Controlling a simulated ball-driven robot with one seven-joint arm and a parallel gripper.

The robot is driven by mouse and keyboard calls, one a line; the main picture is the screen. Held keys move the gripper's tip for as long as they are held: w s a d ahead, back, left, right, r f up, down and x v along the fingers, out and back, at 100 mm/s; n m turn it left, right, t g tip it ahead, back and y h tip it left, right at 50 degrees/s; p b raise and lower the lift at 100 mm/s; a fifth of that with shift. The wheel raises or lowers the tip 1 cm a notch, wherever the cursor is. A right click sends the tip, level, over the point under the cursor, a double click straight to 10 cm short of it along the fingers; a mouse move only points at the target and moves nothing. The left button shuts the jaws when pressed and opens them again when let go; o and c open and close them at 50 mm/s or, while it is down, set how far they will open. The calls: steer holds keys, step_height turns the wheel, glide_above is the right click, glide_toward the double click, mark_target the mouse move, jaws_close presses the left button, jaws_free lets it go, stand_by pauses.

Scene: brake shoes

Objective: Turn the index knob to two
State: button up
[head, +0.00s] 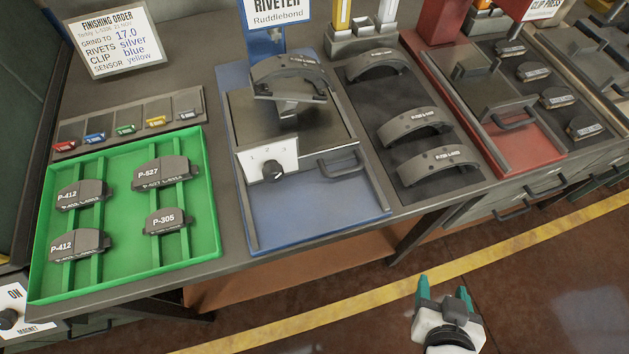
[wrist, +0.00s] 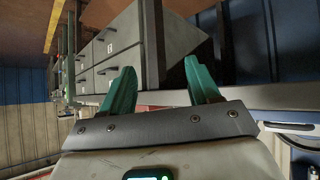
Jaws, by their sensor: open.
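The index knob (head: 272,171) is a small black knob on a white plate (head: 284,153) with small numbers, at the front of the blue riveter (head: 312,215). Its pointer is too small to read surely. My gripper (head: 443,290) is at the lower right in the head view, over the floor in front of the bench, well apart from the knob. Its two green fingers are spread with nothing between them, and they also show in the wrist view (wrist: 158,82). The knob does not show in the wrist view.
A green tray (head: 117,274) with several brake pads lies left of the riveter. A dark mat (head: 372,137) with curved brake shoes lies right of it, then a red press (head: 533,148). A grey drawer cabinet (wrist: 122,42) shows in the wrist view. The floor near my gripper is clear.

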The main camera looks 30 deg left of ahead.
steer(key=s+a+r+n+t+y, duration=0.1)
steer(key=a+r+n+t+y, duration=0.3)
steer(key=a, duration=0.8)
steer(key=n+g+y+b, duration=0.1)
steer(key=n+g+y, duration=0.15)
steer(key=y, duration=0.55)
glide_toward(275, 179)
steer(key=shift+n, duration=0.25)
steer(key=p+x, duration=0.1)
steer(key=x, duration=0.7)
steer(key=shift+w+a, duration=0.15)
steer(key=shift+c, duration=0.4)
steer(key=c, duration=1)
steer(key=shift+o, duration=0.2)
